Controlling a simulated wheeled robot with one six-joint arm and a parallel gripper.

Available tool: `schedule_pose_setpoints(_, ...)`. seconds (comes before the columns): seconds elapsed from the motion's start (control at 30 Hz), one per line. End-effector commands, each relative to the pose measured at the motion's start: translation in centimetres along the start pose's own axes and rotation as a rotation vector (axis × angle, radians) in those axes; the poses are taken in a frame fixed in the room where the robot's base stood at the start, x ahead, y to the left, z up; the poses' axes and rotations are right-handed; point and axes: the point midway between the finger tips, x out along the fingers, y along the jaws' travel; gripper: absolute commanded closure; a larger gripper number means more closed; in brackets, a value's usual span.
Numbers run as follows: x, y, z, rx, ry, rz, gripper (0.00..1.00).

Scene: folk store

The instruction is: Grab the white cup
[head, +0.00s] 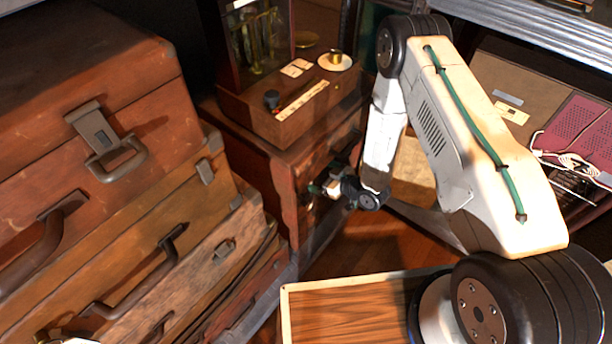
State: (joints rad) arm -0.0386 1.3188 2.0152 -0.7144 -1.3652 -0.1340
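I cannot make out a white cup for certain in the head view. My gripper (326,186) is small and dark, in front of the wooden cabinet (285,165) at the middle of the view. A small whitish patch shows at the gripper's end; I cannot tell whether it is part of the gripper or a separate thing. The fingers are too small and shadowed to show whether they are open or shut.
Stacked brown suitcases (150,215) fill the left side. A wooden device with a glass case and a round white disc (335,62) stands on the cabinet. A metal-edged shelf (540,35) and a maroon perforated panel (575,125) are at the right. Some wooden floor (345,257) shows below the gripper.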

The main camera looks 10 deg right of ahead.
Motion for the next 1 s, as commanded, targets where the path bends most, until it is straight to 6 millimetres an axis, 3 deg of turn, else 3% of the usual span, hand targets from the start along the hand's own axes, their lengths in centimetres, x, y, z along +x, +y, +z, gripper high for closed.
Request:
schedule_pose_setpoints(0.3, 4.3, 0.2, 0.1, 0.000, 0.000, -0.001, 0.00)
schedule_pose_setpoints(0.57, 4.6, 0.2, 0.1, 0.000, -0.002, 0.000, 0.00)
schedule_pose_setpoints(0.8, 4.6, 0.2, 0.1, 0.001, -0.002, 0.000, 0.61)
schedule_pose_setpoints(1.0, 4.5, 0.2, 0.2, 0.002, -0.004, 0.001, 0.60)
